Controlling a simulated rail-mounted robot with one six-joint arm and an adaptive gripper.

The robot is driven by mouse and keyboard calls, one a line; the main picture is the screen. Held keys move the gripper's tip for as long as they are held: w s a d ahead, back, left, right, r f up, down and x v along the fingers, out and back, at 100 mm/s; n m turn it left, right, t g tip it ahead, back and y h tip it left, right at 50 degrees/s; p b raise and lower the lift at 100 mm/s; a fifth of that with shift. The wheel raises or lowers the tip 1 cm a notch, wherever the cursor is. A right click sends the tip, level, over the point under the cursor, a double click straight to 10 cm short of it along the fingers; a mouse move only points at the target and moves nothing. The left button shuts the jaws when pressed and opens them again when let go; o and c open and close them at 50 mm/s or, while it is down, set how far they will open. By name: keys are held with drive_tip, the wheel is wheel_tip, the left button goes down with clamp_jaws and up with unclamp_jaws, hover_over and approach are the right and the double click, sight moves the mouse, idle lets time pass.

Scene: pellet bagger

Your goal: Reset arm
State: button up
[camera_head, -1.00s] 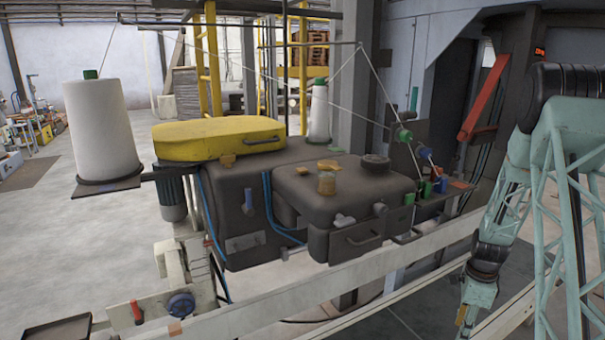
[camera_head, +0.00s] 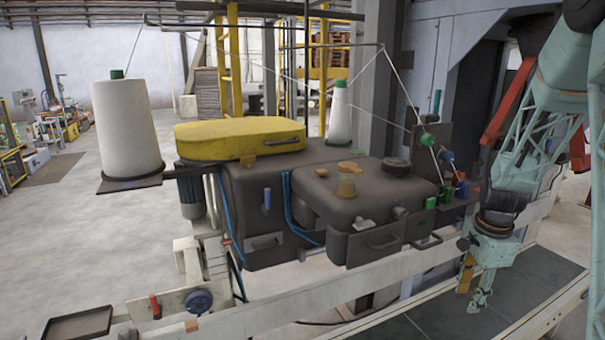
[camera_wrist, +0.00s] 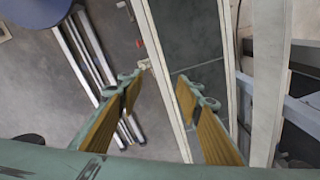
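My arm (camera_head: 540,130) comes in at the right of the head view, with the wrist and gripper hanging downward. My gripper (camera_head: 473,292) is over or beside the white rail in front of the machine; the exact gap cannot be told. In the wrist view, my gripper (camera_wrist: 158,80) shows two fingers with yellow-brown pads. They stand well apart with nothing between them. Below them are the floor and a pale rail.
The dark bagging machine (camera_head: 370,200) with a yellow cover (camera_head: 240,138) fills the middle. A white thread cone (camera_head: 127,130) stands left, another cone (camera_head: 339,112) behind. The white rail (camera_head: 300,305) crosses in front. Strung threads and a red lever (camera_head: 508,100) are near my arm.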

drive_tip(key=s+a+r+n+t, duration=0.1)
drive_tip(key=s+a+r+n, duration=0.3)
drive_tip(key=s+a+r, duration=0.55)
drive_tip(key=s+a+r+n, duration=0.5)
drive_tip(key=a+r, duration=0.2)
drive_tip(key=r, duration=0.5)
drive_tip(key=s+a+r+n, duration=0.2)
drive_tip(key=s+a+n, duration=0.1)
drive_tip(key=s, duration=0.5)
drive_tip(key=s+a+r+n+t, duration=0.1)
drive_tip(key=s+a+r+n, duration=0.1)
drive_tip(key=s, duration=0.6)
drive_tip(key=s+a+r+n, duration=0.3)
drive_tip(key=s+a+n, duration=0.1)
drive_tip(key=s, duration=0.5)
drive_tip(key=shift+a+t, duration=0.25)
drive_tip(key=shift+t, duration=0.15)
